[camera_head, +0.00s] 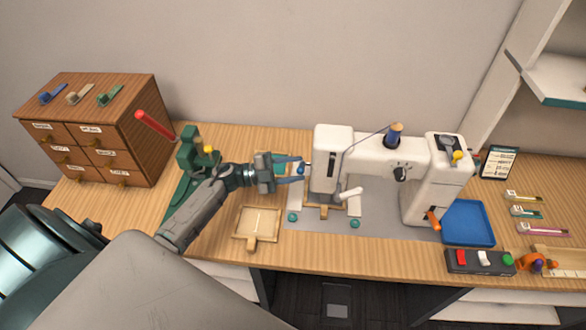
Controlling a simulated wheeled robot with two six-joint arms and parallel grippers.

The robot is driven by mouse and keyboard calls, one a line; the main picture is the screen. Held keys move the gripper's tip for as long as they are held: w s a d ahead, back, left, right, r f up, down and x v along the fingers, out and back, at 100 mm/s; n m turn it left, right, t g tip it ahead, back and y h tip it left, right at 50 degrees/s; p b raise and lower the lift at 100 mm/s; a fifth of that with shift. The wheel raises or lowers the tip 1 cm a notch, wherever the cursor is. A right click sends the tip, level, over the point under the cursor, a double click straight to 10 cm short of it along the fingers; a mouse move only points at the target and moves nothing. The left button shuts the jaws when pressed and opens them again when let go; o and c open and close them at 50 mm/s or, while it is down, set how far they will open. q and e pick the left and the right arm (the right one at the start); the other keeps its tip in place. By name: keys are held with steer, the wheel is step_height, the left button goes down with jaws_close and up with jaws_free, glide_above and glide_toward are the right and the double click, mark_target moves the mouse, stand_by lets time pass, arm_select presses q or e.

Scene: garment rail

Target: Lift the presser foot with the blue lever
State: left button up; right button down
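A white sewing machine (330,150) stands on the right half of the table. The blue lever (301,169) juts from the left side of its head and ends in a small rounded knob. My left gripper (300,169) reaches in from the left with its fingers apart, one above and one below the knob. I cannot tell whether either finger touches it. The presser foot under the head is too small to make out. My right gripper is not in view.
A wooden tray (238,236) lies in front of my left gripper, and a green stand (187,160) is behind the arm. A wooden drawer cabinet (140,125) is at the left. A blue tray (485,224) and switch box (462,269) are at the right.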

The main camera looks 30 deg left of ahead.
arm_select(q)
steer(key=shift+a, duration=0.1)
steer(key=r+b+v, duration=0.1)
steer(key=b+v, duration=0.3)
steer(key=v, duration=0.6)
steer(key=shift+s+a+f+b, duration=0.2)
steer(key=shift+f+b, duration=0.2)
steer(key=shift+f, duration=0.15)
